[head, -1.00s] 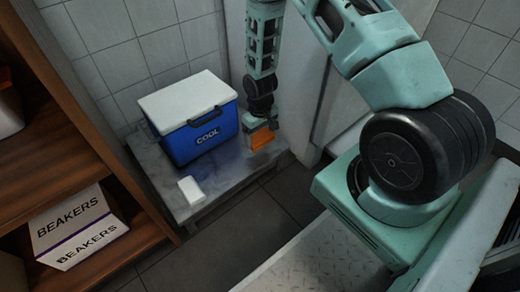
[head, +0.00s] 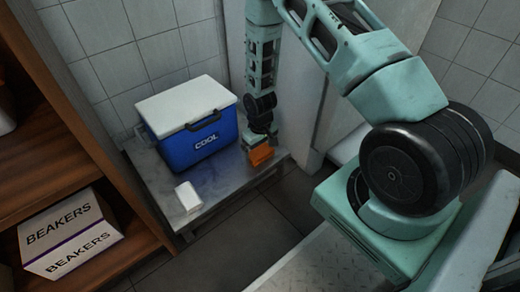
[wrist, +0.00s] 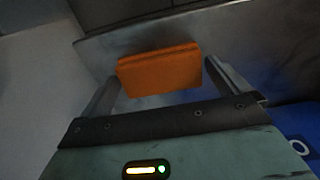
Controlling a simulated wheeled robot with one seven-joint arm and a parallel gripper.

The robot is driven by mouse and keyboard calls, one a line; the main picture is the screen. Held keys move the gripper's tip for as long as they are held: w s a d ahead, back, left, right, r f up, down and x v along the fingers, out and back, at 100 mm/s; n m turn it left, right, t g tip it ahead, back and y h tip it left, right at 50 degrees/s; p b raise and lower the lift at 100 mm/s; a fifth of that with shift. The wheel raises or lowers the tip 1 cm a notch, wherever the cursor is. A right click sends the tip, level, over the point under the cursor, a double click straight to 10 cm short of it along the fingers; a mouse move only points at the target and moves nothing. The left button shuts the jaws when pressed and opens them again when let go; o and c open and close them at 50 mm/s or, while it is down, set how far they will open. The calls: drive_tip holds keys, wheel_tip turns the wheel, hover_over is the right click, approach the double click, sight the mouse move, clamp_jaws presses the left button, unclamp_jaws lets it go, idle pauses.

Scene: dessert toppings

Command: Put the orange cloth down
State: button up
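The orange cloth (head: 261,155) is a small folded block at the right end of the low grey metal table (head: 178,215). In the wrist view the cloth (wrist: 160,70) spans the gap between my two fingertips, which meet its two ends. My gripper (head: 263,146) points down over the right end of the table and is shut on the cloth. The cloth is at or just above the tabletop; I cannot tell whether it touches.
A blue cooler (head: 198,141) with a white lid stands on the table, left of my gripper. A white block (head: 188,197) lies at the table's front. A wooden shelf (head: 45,175) at left holds a beakers box (head: 70,240).

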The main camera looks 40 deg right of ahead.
sight(260, 152)
wheel_tip(260, 152, up, 12)
drive_tip(key=p, duration=0.6)
drive_tip(key=s+a+r+n, duration=0.2)
drive_tip(key=a+r, duration=0.6)
drive_tip(key=s+a+r+n, duration=0.1)
drive_tip(key=s+a+r, duration=0.2)
drive_tip(key=a+r, duration=0.5)
drive_tip(key=s+a+r+n, duration=0.2)
drive_tip(key=s+a+r, duration=0.2)
drive_tip(key=s, duration=0.5)
drive_tip(key=s+a+r+n, duration=0.2)
drive_tip(key=s+a+r, duration=0.2)
drive_tip(key=s+r, duration=0.3)
drive_tip(key=s, duration=0.3)
drive_tip(key=shift+a+r+y, duration=0.2)
drive_tip(key=shift+r+y, duration=0.1)
drive_tip(key=shift+r, duration=0.05)
